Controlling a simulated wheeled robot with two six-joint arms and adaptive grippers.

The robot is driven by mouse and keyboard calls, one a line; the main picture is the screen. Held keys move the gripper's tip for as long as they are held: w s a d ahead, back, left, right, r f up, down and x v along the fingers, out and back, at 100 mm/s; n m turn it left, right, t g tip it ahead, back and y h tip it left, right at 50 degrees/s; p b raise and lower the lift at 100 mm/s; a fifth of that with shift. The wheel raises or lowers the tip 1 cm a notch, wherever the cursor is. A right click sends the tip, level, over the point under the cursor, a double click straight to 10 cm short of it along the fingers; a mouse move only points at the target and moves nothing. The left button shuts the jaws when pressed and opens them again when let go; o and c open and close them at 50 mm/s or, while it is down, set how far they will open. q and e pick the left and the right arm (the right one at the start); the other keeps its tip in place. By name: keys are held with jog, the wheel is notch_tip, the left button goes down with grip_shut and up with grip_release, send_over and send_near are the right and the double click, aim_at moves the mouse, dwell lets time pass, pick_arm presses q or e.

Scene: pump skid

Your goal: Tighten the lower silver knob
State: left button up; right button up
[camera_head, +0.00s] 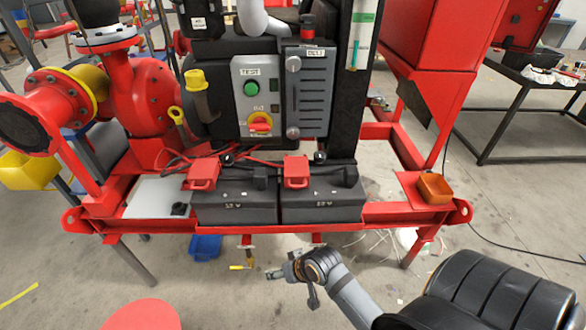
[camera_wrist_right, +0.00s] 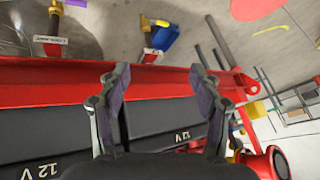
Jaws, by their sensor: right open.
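The lower silver knob (camera_head: 293,132) sits at the bottom left of a grey slatted cover (camera_head: 308,95) on the skid's black upright. A matching upper silver knob (camera_head: 293,64) is at the cover's top left. Whether either is loose cannot be told. My right gripper (camera_head: 280,270) is low in front of the skid, below the front rail and well below the knob. In the right wrist view, its two fingers (camera_wrist_right: 160,85) are spread apart with nothing between them. The knobs are not in that view. My left gripper is not in view.
Two black 12 V batteries (camera_head: 235,208) with red clamps stand behind the red front rail (camera_head: 380,214), below the cover. A control box (camera_head: 258,97) with green button and red-yellow switch is left of it. A yellow-handled valve (camera_head: 241,267) hangs below the rail.

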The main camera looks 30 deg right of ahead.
jog(key=w+a+r+m+t+y, duration=0.2)
jog(key=w+r+m+t, duration=0.2)
jog(key=r, duration=0.4)
jog(key=w+a+r+m+t+y+b, duration=0.1)
jog(key=w+r+m+t+y, duration=0.15)
jog(key=w+r+m, duration=0.35)
jog(key=w+a+r+m+t+y, duration=0.1)
jog(key=w+a+r+m+t, duration=0.15)
jog(key=r+t, duration=0.45)
jog(key=w+d+r+m+t+h, duration=0.1)
jog(key=w+d+r+m+h, duration=0.1)
jog(key=d+r+m+h, duration=0.35)
jog(key=w+d+r+m+t+h, duration=0.1)
jog(key=w+d+r+m+h, duration=0.15)
jog(key=d+m, duration=0.6)
jog(key=m+g+h, duration=0.6)
jog(key=m+h, duration=0.3)
jog(key=m, duration=1)
send_near(293, 135)
jog(key=shift+s+a+r, duration=0.4)
jog(key=shift+a, duration=0.05)
jog(key=shift+d+f+m+g, duration=0.1)
jog(key=shift+f+m+g, duration=0.1)
jog(key=shift+m+g, duration=0.15)
jog(key=x, duration=1)
jog(key=shift+w+d+r, duration=0.1)
jog(key=shift+w, duration=0.1)
